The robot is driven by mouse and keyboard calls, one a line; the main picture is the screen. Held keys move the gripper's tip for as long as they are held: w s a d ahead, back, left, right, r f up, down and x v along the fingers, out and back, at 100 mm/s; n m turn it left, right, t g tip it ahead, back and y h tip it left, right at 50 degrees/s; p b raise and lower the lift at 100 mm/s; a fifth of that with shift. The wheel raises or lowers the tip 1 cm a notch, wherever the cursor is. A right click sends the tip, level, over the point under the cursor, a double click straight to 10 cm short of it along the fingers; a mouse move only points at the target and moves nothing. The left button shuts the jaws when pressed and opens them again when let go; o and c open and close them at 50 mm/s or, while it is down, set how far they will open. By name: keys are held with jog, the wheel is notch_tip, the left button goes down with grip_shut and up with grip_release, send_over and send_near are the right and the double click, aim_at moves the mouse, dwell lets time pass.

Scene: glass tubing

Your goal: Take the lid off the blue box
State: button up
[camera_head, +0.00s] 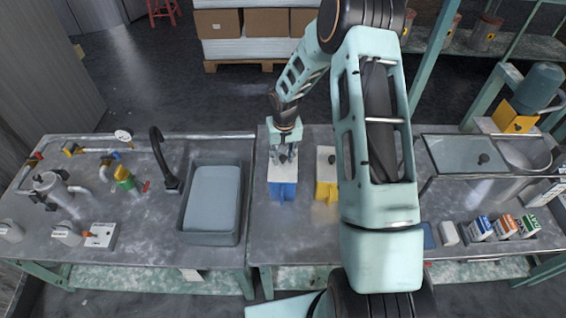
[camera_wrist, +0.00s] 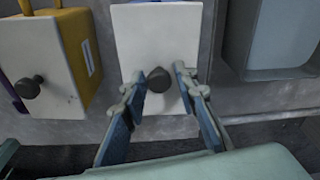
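The blue box (camera_head: 282,191) stands on the metal table with its white lid (camera_head: 275,172) on top. In the wrist view the white lid (camera_wrist: 150,40) fills the top middle, and its dark round knob (camera_wrist: 159,79) sits between my finger tips. My gripper (camera_head: 284,154) is over the box, pointing down; in the wrist view its two fingers (camera_wrist: 157,88) are apart on either side of the knob, with gaps to it. I cannot tell how high the tips are relative to the knob. The box's blue body is hidden in the wrist view.
A yellow box (camera_head: 326,190) with a white lid and dark knob stands close to the right, partly behind my arm. A grey basin (camera_head: 186,238) is to the left. Small cartons (camera_head: 504,227) stand at the right. Bare table lies in front of the boxes.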

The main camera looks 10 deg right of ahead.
jog(key=shift+s+f, duration=0.15)
jog(key=shift+s, duration=0.05)
grip_shut()
